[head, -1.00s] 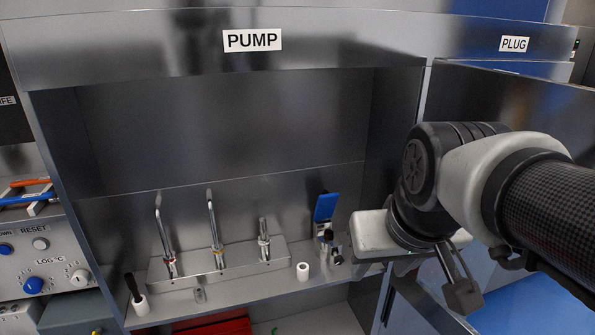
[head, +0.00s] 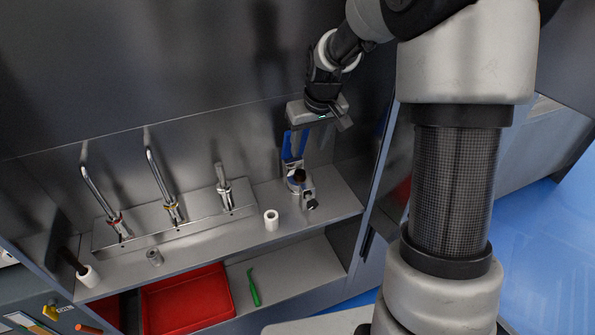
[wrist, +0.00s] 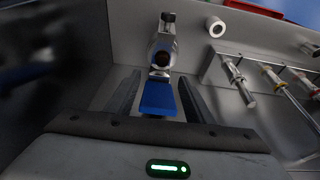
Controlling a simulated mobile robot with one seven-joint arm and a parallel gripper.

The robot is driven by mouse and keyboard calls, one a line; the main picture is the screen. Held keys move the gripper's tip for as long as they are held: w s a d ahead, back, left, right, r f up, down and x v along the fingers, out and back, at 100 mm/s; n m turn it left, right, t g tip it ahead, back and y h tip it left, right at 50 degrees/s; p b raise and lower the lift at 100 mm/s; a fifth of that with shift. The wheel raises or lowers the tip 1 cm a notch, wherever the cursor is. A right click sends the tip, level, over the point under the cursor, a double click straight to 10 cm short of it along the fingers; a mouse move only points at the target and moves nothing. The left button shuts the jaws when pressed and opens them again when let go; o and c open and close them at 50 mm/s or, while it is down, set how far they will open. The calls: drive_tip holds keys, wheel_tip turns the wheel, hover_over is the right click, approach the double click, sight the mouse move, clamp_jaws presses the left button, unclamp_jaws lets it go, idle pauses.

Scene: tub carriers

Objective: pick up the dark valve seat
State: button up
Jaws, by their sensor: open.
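A dark round piece, which looks like the dark valve seat (head: 299,175), sits in a metal fixture (head: 307,190) at the right end of the shelf. In the wrist view, the dark piece (wrist: 162,60) shows within the ring of the metal fixture (wrist: 163,48), beyond my fingertips. A blue upright part (head: 292,146) stands behind it. My gripper (wrist: 158,92) is open, and the blue part (wrist: 158,98) shows between its fingers. In the head view, my gripper is above the fixture and its fingertips are hard to make out. I see nothing held.
A white ring-like cylinder (head: 271,220) stands left of the fixture. A metal rack (head: 185,228) with several upright tubes fills the middle. A small grey cylinder (head: 154,257) and a white holder with a dark handle (head: 88,276) are farther left. A red tray (head: 188,300) lies below.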

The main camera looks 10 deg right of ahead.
hover_over(300, 172)
drive_tip(key=s, duration=0.2)
drive_tip(key=f, duration=0.4)
drive_tip(key=d+f, duration=0.1)
drive_tip(key=f, duration=0.2)
drive_tip(key=shift+a+p+x, duration=0.15)
drive_tip(key=shift+p+x, duration=0.1)
drive_tip(key=shift+x, duration=1.1)
drive_tip(key=shift+a+p+x, duration=0.15)
drive_tip(key=shift+p+x, duration=0.05)
drive_tip(key=shift+x, duration=1.2)
drive_tip(key=shift+r, duration=0.1)
clamp_jaws()
